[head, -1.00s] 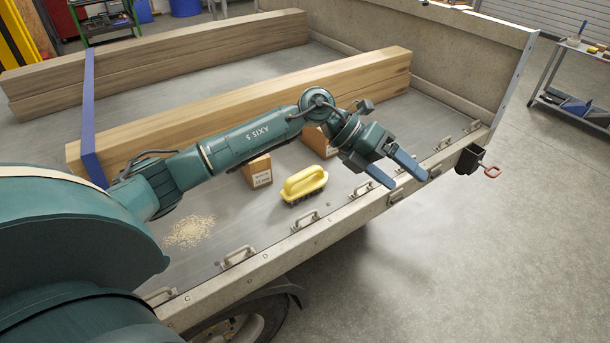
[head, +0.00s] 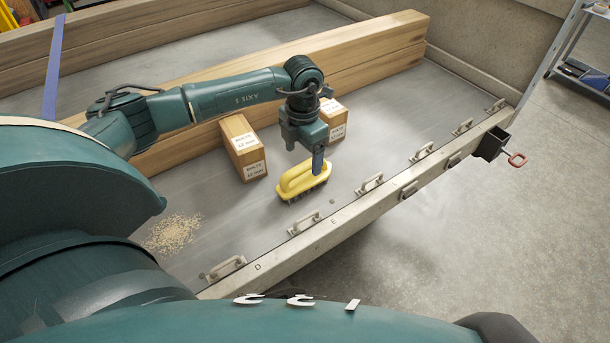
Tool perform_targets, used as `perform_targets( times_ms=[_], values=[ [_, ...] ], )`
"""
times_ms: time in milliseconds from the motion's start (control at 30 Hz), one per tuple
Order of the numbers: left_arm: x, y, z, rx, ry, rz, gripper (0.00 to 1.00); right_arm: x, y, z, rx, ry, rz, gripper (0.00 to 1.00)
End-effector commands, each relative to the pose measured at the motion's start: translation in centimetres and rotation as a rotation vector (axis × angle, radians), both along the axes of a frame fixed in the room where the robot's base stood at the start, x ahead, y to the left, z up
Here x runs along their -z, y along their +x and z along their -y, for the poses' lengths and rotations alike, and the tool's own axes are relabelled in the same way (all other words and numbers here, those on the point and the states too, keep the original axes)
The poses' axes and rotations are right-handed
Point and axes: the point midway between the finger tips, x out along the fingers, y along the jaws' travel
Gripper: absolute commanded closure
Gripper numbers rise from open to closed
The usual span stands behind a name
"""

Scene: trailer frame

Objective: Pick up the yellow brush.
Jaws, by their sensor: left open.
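The yellow brush (head: 303,181) lies bristles down on the grey trailer bed, near the side rail. It has a raised yellow handle and dark bristles. My left gripper (head: 308,165) comes down from above and points at the brush. One finger shows in front of the brush's right part; the other finger is hidden or in line with it. The jaws are open, and I cannot tell whether they touch the handle. My right gripper is not in view.
Two cardboard boxes, one left (head: 243,148) and one right (head: 334,118), stand behind the brush. Long wooden beams (head: 380,50) lie behind them. Sawdust (head: 173,233) is spread at left. The side rail (head: 400,183) with metal handles runs in front.

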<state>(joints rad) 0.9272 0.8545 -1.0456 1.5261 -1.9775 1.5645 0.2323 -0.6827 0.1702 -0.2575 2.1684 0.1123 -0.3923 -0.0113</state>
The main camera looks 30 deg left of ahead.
Motion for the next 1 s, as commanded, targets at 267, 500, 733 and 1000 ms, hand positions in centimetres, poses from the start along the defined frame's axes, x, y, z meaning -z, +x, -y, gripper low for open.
perform_targets(
  times_ms=[267,500,733,1000],
  values=[
    [2.4,0.1,0.1,0.001,-0.002,-0.002,0.21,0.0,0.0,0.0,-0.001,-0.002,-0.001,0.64],
    [5.9,0.4,0.3,0.0,-0.002,-0.002,0.21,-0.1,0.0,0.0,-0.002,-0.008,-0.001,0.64],
    [7.1,0.4,0.3,0.001,-0.003,0.0,0.21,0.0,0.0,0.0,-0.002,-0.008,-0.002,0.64],
    [7.0,0.4,0.3,0.001,-0.002,0.0,0.32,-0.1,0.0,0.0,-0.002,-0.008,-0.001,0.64]
  ],
)
